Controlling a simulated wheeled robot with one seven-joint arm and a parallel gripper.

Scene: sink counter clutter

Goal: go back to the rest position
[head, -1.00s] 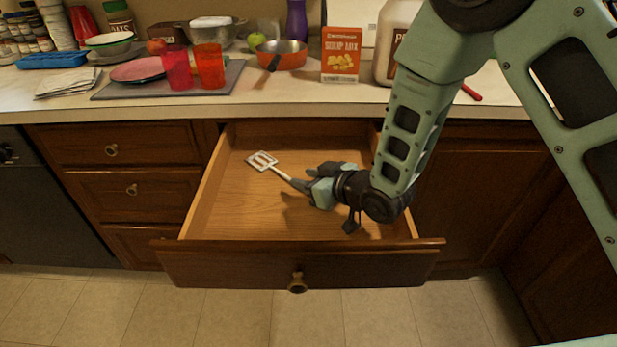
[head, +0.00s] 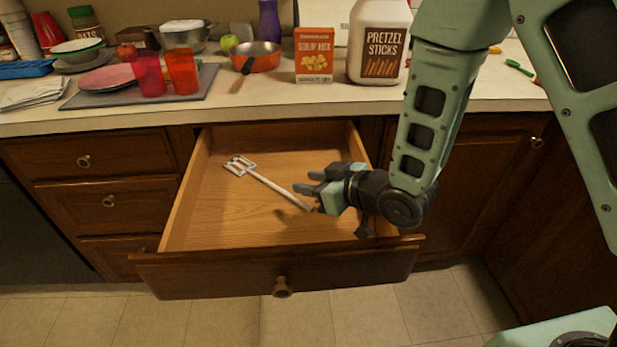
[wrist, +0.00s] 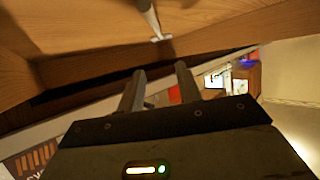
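My gripper (head: 317,184) is over the right part of the open wooden drawer (head: 215,215), its fingers pointing left and apart with nothing between them. In the wrist view my gripper (wrist: 160,82) also shows two separated, empty fingers. A spatula (head: 265,182) with a slotted metal head and pale handle lies in the drawer, its handle end close to my gripper. In the wrist view part of the spatula (wrist: 152,20) shows at the top, apart from the fingers.
The drawer front (head: 275,268) sticks out over the tiled floor. On the counter stand a pretzel sticks jar (head: 380,42), a soup mix box (head: 314,55), an orange pan (head: 255,57) and red cups (head: 182,72). A closed cabinet (head: 480,180) is at the right.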

